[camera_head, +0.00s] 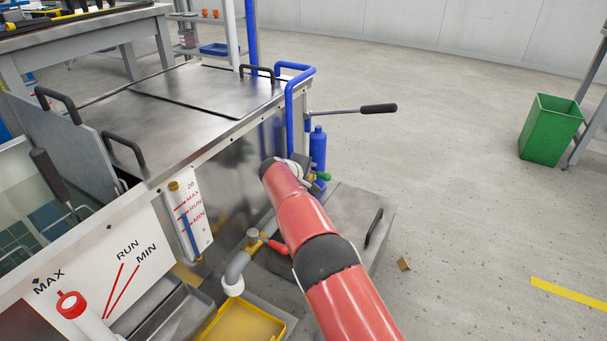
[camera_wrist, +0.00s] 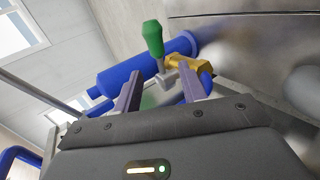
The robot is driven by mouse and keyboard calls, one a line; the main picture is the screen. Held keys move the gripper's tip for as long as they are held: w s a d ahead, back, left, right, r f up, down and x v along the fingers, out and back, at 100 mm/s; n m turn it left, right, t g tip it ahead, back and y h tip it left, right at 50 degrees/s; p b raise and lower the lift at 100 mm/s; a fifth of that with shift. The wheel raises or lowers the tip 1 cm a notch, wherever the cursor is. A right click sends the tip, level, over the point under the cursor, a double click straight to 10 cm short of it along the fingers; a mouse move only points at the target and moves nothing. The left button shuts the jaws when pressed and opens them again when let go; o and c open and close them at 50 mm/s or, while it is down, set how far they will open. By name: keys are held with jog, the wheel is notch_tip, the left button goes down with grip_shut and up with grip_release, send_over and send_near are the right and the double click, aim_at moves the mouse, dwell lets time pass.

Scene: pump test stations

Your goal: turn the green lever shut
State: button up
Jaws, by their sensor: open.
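The green lever (camera_wrist: 153,38) shows in the wrist view with a grey arm and a brass valve body (camera_wrist: 192,68) beside it. In the head view the green lever (camera_head: 322,176) sticks out at the tank's side, just past the end of my red arm. My gripper (camera_wrist: 161,92) is open, its two fingers apart on either side of the lever's grey arm as seen from the wrist. The green grip stands beyond the fingertips. I cannot tell whether the fingers touch anything. In the head view my gripper is mostly hidden behind my arm.
A blue cylinder (camera_wrist: 140,68) lies close behind the lever; it stands upright in the head view (camera_head: 318,147). A black-gripped pump handle (camera_head: 378,108) juts right above. A red-handled valve (camera_head: 274,245) sits left of my arm. Open floor lies right, with a green bin (camera_head: 550,130).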

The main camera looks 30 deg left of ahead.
jog(key=shift+v, duration=2.1)
jog(key=w+d+r+m+g+h+p, duration=0.1)
jog(key=w+d+r+m, duration=0.1)
jog(key=d+r, duration=0.45)
jog(key=w+d+r+m+g+p, duration=0.15)
jog(key=d+r, duration=0.25)
jog(key=d, duration=0.5)
jog(key=s+d+r+m+g+p, duration=0.1)
jog(key=s+d+r+m, duration=0.1)
jog(key=d+r, duration=0.35)
jog(key=s+d+r+m, duration=0.2)
jog(key=d, duration=0.6)
jog(key=s+d+r+m+g+p, duration=0.1)
jog(key=s+d+r+m, duration=0.1)
jog(key=d+r, duration=0.35)
jog(key=s+d+r+m+g+y+p, duration=0.1)
jog(key=s+d+r+m+p, duration=0.15)
jog(key=s+d, duration=0.75)
jog(key=s+d+r+m+p, duration=0.1)
jog(key=s+d+m, duration=0.2)
jog(key=s+d, duration=0.75)
jog(key=s+f+m+p, duration=0.1)
jog(key=s+f+m, duration=0.1)
jog(key=s, duration=1)
jog(key=shift+s+a+f+m, duration=0.2)
jog(key=shift+f+m, duration=0.2)
jog(key=shift+f, duration=0.15)
